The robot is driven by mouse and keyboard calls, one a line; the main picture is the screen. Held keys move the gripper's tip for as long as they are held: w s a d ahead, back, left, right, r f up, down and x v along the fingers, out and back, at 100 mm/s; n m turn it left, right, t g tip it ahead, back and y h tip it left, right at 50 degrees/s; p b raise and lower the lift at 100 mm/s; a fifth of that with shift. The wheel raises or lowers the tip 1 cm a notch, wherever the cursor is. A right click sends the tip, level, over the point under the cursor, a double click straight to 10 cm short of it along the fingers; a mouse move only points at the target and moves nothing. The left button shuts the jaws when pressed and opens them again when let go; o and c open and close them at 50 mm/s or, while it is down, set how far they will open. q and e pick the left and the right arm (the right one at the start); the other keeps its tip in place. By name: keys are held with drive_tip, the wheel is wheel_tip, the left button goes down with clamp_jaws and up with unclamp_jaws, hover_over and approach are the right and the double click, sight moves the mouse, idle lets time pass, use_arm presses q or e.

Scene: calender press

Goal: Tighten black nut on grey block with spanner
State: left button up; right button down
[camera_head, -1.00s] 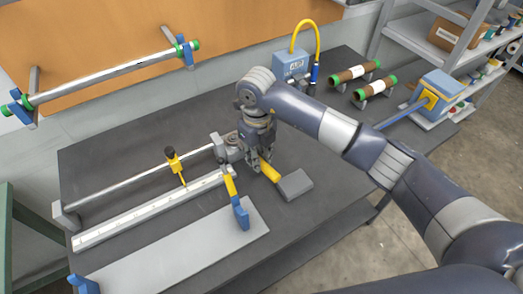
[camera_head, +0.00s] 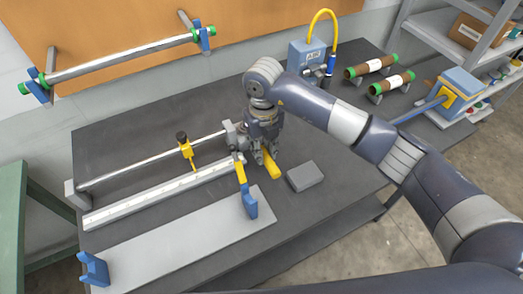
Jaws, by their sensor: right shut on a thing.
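My right gripper (camera_head: 264,156) reaches down over the dark table and is shut on a yellow-handled tool (camera_head: 272,168), which looks like the spanner. Its jaw end is hidden by the gripper, and I cannot tell if it touches the table. A grey block (camera_head: 234,136) sits at the right end of a shiny rod, just left of the gripper. The black nut on it is too small or hidden to make out. My left gripper is not in view.
A flat grey pad (camera_head: 304,176) lies bare right of the gripper. A white scale bar (camera_head: 160,195) with a yellow-black pointer (camera_head: 186,150) and a blue bracket (camera_head: 250,202) with a yellow arm stand left. A blue box (camera_head: 306,55) with a yellow hose is behind.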

drive_tip(key=shift+d, duration=0.15)
drive_tip(key=shift+r, duration=0.15)
drive_tip(key=shift+r+p, duration=1.25)
drive_tip(key=shift+r, duration=1.15)
drive_tip(key=shift+f, duration=0.1)
